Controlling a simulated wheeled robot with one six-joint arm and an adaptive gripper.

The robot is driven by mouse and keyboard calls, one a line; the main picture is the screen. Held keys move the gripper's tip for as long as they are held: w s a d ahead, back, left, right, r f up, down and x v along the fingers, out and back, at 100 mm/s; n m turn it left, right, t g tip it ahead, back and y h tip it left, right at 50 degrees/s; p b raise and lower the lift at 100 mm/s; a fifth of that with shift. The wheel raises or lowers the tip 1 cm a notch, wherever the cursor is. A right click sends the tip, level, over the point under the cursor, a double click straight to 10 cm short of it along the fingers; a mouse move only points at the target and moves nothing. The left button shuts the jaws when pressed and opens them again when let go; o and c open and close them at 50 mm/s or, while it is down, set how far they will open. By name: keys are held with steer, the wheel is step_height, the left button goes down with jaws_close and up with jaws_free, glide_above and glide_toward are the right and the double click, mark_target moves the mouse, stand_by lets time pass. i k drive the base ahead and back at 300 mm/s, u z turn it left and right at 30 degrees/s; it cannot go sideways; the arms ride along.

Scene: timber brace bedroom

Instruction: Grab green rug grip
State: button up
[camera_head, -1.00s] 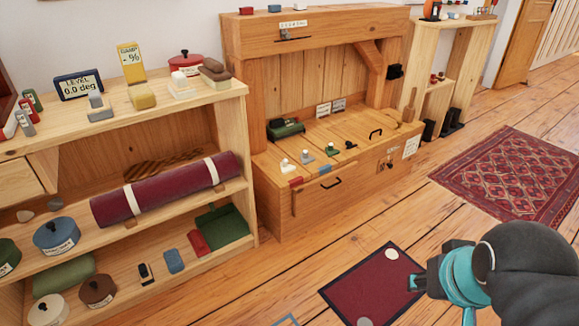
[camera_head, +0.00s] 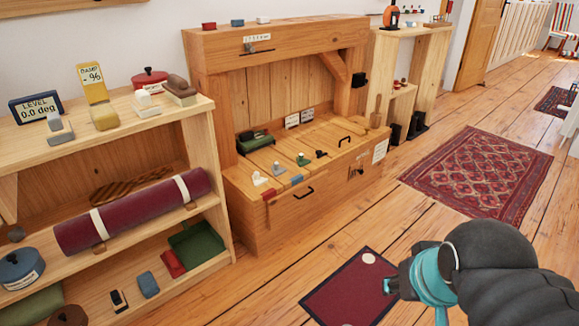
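Several small grips stand in a row on the timber bench top (camera_head: 335,150): a white one (camera_head: 259,179), a blue-grey one (camera_head: 279,168), a green one (camera_head: 303,160) and a black one (camera_head: 321,154). The green one fits the rug grip best, though it is small in view. My gripper (camera_head: 388,285) is at the lower right, in front of the bench and well apart from the green piece. Its tip shows over the dark red mat (camera_head: 345,295). Its fingers are too dark and small to show their opening, and I see nothing held.
Other green things are a tray (camera_head: 197,245) on the low shelf and a box-like piece (camera_head: 254,141) at the bench's back left. The shelf unit (camera_head: 222,205) stands left. A patterned rug (camera_head: 480,172) lies right.

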mark_target(302, 162)
steer(key=u, duration=0.1)
steer(key=i, duration=1.55)
steer(key=u, duration=1)
steer(key=i, duration=0.45)
steer(key=u, duration=0.25)
